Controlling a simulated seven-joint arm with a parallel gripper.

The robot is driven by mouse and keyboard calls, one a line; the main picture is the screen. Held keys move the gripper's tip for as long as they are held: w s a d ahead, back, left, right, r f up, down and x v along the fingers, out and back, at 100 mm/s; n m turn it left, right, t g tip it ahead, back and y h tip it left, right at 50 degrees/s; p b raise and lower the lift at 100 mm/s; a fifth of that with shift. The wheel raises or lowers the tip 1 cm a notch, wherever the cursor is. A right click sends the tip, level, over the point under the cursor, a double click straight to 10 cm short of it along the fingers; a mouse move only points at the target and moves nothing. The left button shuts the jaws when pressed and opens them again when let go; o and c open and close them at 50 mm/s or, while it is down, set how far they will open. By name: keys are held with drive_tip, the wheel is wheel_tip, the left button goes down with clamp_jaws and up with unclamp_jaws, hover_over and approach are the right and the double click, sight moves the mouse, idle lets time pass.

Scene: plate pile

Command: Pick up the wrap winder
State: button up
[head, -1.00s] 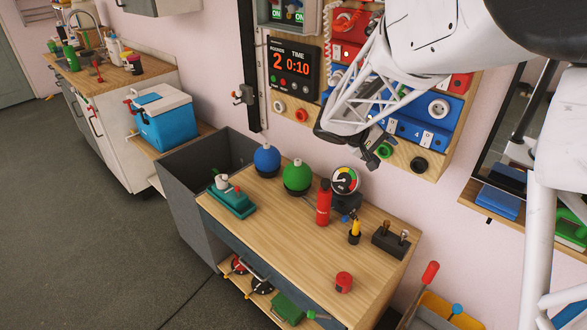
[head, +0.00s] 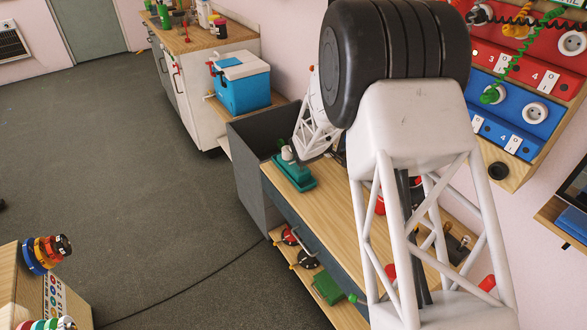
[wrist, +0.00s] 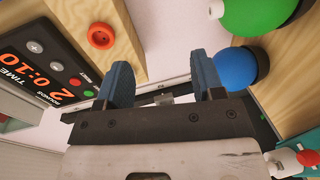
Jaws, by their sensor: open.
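The teal device with an upright pale spool-like part, which looks like the wrap winder (head: 296,177), sits on the left end of the wooden bench top in the head view. In the wrist view its teal body with white and red parts (wrist: 298,160) shows partly at the lower right edge. My gripper (wrist: 160,78) is open in the wrist view, with two blue fingers apart and nothing between them. The winder lies off to the right of the fingers there. In the head view my arm hides the gripper itself and much of the bench.
A blue ball (wrist: 236,68) and a green ball (wrist: 258,14) are right of my fingers in the wrist view. The round timer (wrist: 42,75) is at left. The bench (head: 325,215) has a lower shelf with reels.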

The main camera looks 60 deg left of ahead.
sight(295, 160)
drive_tip(key=s+a+f+n+y, duration=0.5)
drive_tip(key=s+a+f+y, duration=0.2)
drive_tip(key=s+a+f, duration=0.7)
drive_tip(key=a+f, duration=0.1)
drive_tip(key=a, duration=0.2)
drive_tip(key=shift+s+n+y, duration=0.3)
drive_tip(key=shift+y, duration=0.1)
drive_tip(key=shift+x, duration=1.35)
drive_tip(key=shift+w+f, duration=0.1)
drive_tip(key=shift+w, duration=0.05)
drive_tip(key=shift+x, duration=2.45)
drive_tip(key=shift+f, duration=0.2)
